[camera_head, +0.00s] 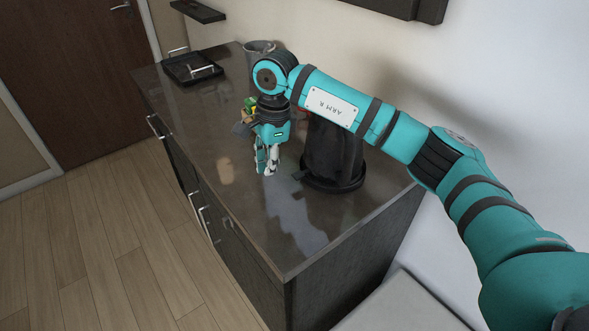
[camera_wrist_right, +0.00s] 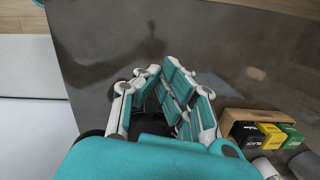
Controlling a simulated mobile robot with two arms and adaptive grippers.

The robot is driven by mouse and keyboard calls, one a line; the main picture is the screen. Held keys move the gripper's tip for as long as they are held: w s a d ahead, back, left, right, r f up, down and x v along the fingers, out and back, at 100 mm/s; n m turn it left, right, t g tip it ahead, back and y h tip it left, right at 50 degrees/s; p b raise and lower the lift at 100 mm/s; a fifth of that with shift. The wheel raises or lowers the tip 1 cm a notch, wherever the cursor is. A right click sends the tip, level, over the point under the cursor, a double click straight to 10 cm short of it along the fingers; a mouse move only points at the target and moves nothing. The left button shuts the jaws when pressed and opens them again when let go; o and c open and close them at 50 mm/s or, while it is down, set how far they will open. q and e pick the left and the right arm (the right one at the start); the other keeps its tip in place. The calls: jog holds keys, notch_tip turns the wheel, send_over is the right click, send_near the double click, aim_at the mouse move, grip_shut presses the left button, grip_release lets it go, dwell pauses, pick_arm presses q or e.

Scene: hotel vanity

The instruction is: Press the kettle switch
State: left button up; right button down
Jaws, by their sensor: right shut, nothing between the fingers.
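A black kettle (camera_head: 333,158) stands upright on its round dark base on the vanity top, partly hidden behind my right arm. A small dark tab sticks out at the left of its base; I cannot tell whether it is the switch. My right gripper (camera_head: 267,171) points down just left of the kettle, apart from it in the picture, with its white-tipped fingers together and nothing held. In the right wrist view the teal fingers (camera_wrist_right: 178,88) fill the middle; the dark patch behind them cannot be identified. My left gripper is out of view.
The dark vanity top (camera_head: 205,125) is clear at its front left. A wooden holder of tea boxes (camera_wrist_right: 262,130) is close to the gripper. A grey bin (camera_head: 259,50) and a black tray (camera_head: 192,69) stand farther back. The wall runs behind the kettle.

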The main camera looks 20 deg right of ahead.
aim_at(296, 176)
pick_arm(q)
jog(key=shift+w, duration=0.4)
pick_arm(e)
jog(key=w+d+r+h, duration=0.2)
jog(key=d, duration=0.4)
jog(key=shift+r+h, duration=0.3)
jog(key=shift+r, duration=0.05)
jog(key=shift+f, duration=0.15)
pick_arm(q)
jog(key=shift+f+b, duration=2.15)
pick_arm(e)
jog(key=shift+d+f, duration=0.15)
jog(key=shift+f, duration=1.55)
jog(key=shift+d+f, duration=0.15)
jog(key=shift+f, duration=1.55)
